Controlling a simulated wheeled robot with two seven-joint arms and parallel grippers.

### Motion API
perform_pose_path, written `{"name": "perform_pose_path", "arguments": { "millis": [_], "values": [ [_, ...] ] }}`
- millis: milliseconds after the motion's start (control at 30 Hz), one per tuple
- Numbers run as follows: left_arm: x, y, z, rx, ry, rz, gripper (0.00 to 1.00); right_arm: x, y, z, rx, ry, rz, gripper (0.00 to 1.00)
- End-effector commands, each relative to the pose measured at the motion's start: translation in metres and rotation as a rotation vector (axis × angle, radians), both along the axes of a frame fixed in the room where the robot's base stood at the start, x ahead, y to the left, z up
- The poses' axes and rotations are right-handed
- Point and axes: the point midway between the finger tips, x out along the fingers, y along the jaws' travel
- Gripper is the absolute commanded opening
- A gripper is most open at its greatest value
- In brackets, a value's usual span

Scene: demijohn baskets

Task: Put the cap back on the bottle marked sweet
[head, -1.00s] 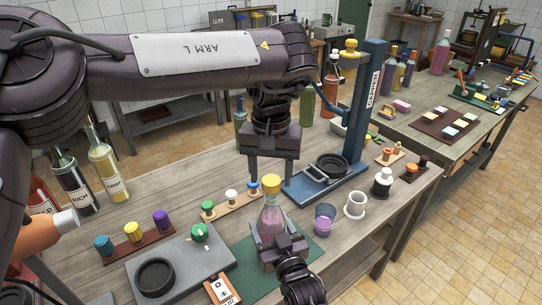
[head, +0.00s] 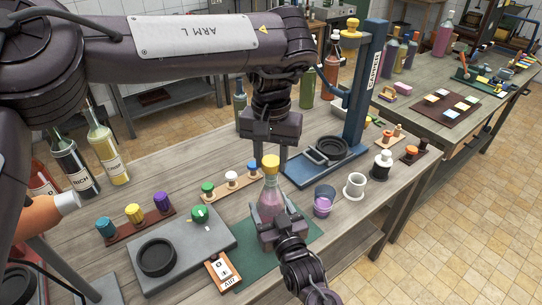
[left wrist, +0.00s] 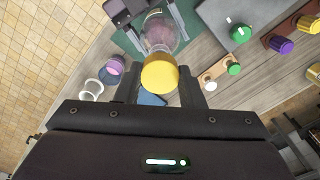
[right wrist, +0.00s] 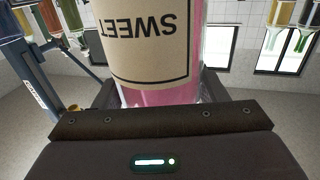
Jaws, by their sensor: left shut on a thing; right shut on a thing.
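The bottle marked sweet (head: 271,203) holds pink liquid and stands upright over the green mat; its SWEET label (right wrist: 150,38) fills the right wrist view, upside down. My right gripper (head: 279,228) is shut on its body from the front. A yellow cap (head: 270,165) sits at the top of the bottle's neck, in line with it. My left gripper (left wrist: 160,90) comes from above and is shut on this cap (left wrist: 160,73), with one finger on each side. Whether the cap is fully seated on the neck is hidden.
A grey board (head: 183,260) with a black ring and green knob lies left of the green mat (head: 305,235). A rack of small caps (head: 230,188) stands behind. A purple-filled cup (head: 323,202), a white mug (head: 354,188) and a blue press (head: 364,90) are to the right.

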Motion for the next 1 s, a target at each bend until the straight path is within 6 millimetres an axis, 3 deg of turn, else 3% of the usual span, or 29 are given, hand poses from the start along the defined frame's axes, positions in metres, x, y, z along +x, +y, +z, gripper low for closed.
{"name": "perform_pose_path", "arguments": {
  "millis": [1000],
  "values": [
    [0.0019, 0.0016, -0.0014, 0.002, 0.001, -2.157, 0.08, 0.0003, -0.0014, 0.0003, 0.001, -0.001, -0.003, 0.02]
  ]
}}
